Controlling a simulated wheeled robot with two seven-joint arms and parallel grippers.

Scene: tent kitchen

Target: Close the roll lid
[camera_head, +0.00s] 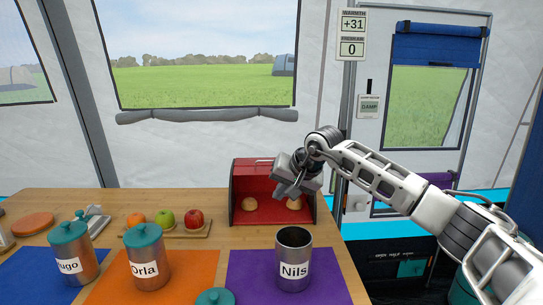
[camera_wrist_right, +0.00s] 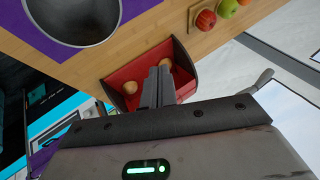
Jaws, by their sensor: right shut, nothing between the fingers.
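The red bread box (camera_head: 270,215) stands at the back right of the wooden counter. Its front is open, and two bread rolls (camera_head: 249,204) lie inside. The roll lid (camera_head: 246,166) appears to be up at the top of the box, with a pale handle (camera_head: 264,160) along it. My right gripper (camera_head: 281,190) is shut and empty, in front of the box opening, and hides part of its right side. In the right wrist view the shut fingers (camera_wrist_right: 159,75) point at the red box (camera_wrist_right: 121,83) and overlap its opening. I cannot tell whether they touch it. My left gripper is out of view.
A board (camera_head: 190,233) with an orange and two apples lies left of the box. Lidded canisters (camera_head: 148,262) and an open Nils canister (camera_head: 293,265) stand on coloured mats in front. A loose teal lid (camera_head: 215,297) lies at the front edge.

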